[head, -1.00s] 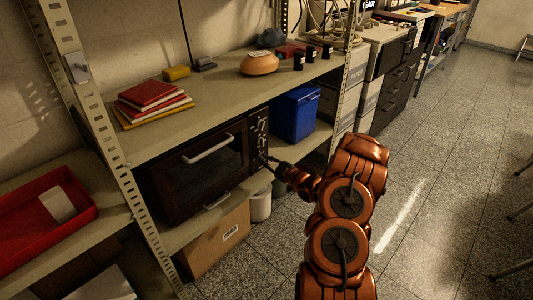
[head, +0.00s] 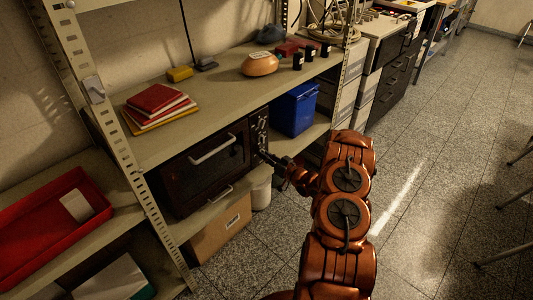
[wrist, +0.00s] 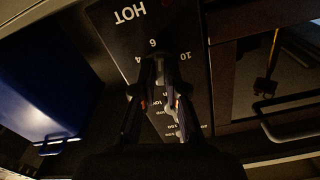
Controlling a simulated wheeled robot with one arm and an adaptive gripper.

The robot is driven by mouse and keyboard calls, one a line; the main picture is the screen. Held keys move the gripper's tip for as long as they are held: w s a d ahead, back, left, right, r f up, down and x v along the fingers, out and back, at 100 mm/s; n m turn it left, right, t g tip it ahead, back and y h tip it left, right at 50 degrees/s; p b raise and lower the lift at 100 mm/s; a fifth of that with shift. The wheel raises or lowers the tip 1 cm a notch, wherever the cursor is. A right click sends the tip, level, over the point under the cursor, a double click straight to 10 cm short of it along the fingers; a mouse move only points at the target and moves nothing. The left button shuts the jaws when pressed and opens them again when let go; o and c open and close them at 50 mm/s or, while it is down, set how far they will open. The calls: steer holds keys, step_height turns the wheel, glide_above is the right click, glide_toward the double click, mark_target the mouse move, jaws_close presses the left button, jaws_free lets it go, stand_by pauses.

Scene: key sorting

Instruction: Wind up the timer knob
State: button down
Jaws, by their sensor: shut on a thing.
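The dark toaster oven (head: 190,178) sits on the middle shelf, its door shut. Its control panel (head: 260,136) is a dark strip at the door's right side. My gripper (head: 264,156) is at this panel. In the wrist view the panel (wrist: 115,38) shows an upside-down "HOT" and dial numbers, and my gripper (wrist: 160,68) has its fingers closed together over a dial. They are shut on a knob, which the fingers mostly hide. I cannot read the knob's setting or see a timer label clearly.
A blue bin (head: 295,110) stands close right of the oven. The oven door handle (head: 212,148) sticks out left of my gripper. A shelf post (head: 343,95) rises to the right. A cardboard box (head: 220,228) and white canister (head: 261,187) stand below. Open floor lies right.

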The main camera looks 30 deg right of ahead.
steer(key=m+p, duration=0.1)
steer(key=m, duration=0.5)
steer(key=shift+r+p, duration=0.15)
steer(key=shift+p, duration=0.25)
steer(key=m, duration=0.5)
steer(key=shift+w+m+p, duration=0.1)
steer(key=shift+m+p, duration=0.2)
steer(key=shift+m, duration=0.1)
steer(key=c, duration=0.9)
jaws_free()
steer(key=v, duration=1.2)
